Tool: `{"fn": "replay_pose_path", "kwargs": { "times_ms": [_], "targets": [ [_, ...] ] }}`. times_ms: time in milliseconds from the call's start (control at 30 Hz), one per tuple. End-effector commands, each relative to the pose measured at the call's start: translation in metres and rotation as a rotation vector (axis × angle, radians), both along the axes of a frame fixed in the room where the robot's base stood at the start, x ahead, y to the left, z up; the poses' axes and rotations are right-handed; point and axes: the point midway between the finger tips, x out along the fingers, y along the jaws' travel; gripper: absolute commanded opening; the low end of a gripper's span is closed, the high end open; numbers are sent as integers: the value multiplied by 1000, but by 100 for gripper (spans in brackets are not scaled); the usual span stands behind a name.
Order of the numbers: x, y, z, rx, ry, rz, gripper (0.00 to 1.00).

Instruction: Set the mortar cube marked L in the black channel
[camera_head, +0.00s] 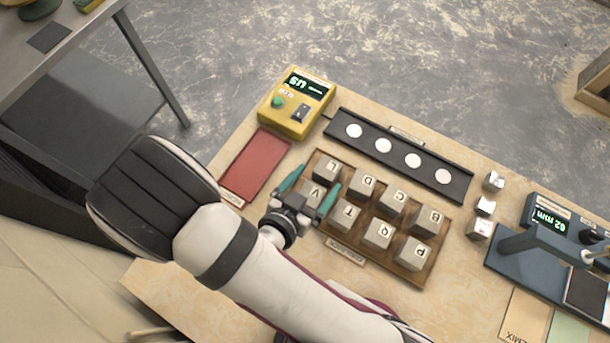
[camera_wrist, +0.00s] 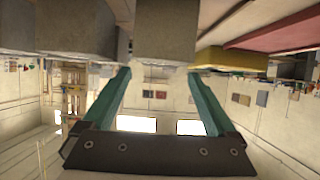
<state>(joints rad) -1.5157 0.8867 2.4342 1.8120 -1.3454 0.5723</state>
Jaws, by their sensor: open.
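The grey cube marked L (camera_head: 327,169) sits in the far left corner of the wooden tray (camera_head: 343,248). The cube marked V (camera_head: 312,195) is just in front of it. My gripper (camera_head: 319,177) is open, with its green fingers on either side of the V cube and the tips near L in the head view. In the wrist view, a grey cube face (camera_wrist: 165,28) shows between and beyond the fingertips (camera_wrist: 158,72); its letter is not visible. Height and contact cannot be told. The black channel (camera_head: 455,187) lies behind the tray, with several white discs along it and no cube in it.
Several other lettered cubes fill the tray, including D (camera_head: 362,184) and T (camera_head: 345,213). A yellow meter (camera_head: 297,103) and red pad (camera_head: 256,165) lie left. A clear strip separates tray and channel.

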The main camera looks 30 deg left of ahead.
Motion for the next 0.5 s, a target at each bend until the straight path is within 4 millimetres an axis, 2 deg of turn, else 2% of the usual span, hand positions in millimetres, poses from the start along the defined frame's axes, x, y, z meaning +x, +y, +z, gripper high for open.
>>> {"fn": "replay_pose_path", "kwargs": {
  "times_ms": [100,233,267,300,500],
  "targets": [
    [-26,2,13,3,0,6,92],
    [-46,1,22,2,1,5,92],
    [-49,1,23,2,1,2,92],
    [-52,0,25,1,1,2,98],
    [-55,0,26,0,1,-1,98]
  ]
}}
